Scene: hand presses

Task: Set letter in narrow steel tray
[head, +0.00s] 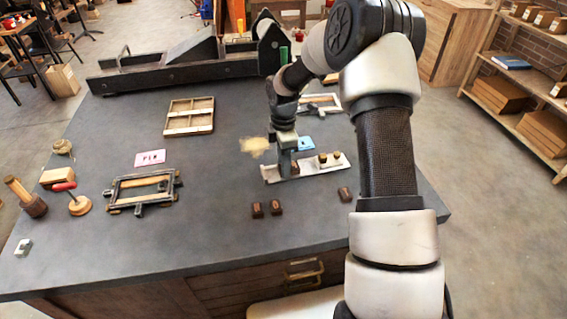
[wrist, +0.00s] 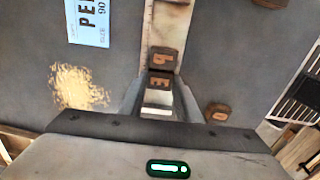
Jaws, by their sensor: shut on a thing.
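The narrow steel tray (head: 309,172) lies at the right of the dark table; it also shows in the wrist view (wrist: 166,28). My gripper (head: 285,176) is over its left end, pointing down. In the wrist view my gripper (wrist: 158,95) is shut on a brown letter block marked E (wrist: 159,82). A block that looks like an upside-down P (wrist: 164,60) sits in the tray just beyond it, touching or nearly so. I cannot tell whether the held block rests on the tray floor. Two small pale-topped pieces (head: 323,158) (head: 337,155) stand at the tray's right part.
Loose letter blocks (head: 257,209) (head: 276,207) (head: 345,194) lie in front of the tray. A blue card (head: 306,144) lies behind it. A tan patch (head: 254,146) is to its left. Further left are a dark frame (head: 142,202), a pink card (head: 150,158) and hand tools.

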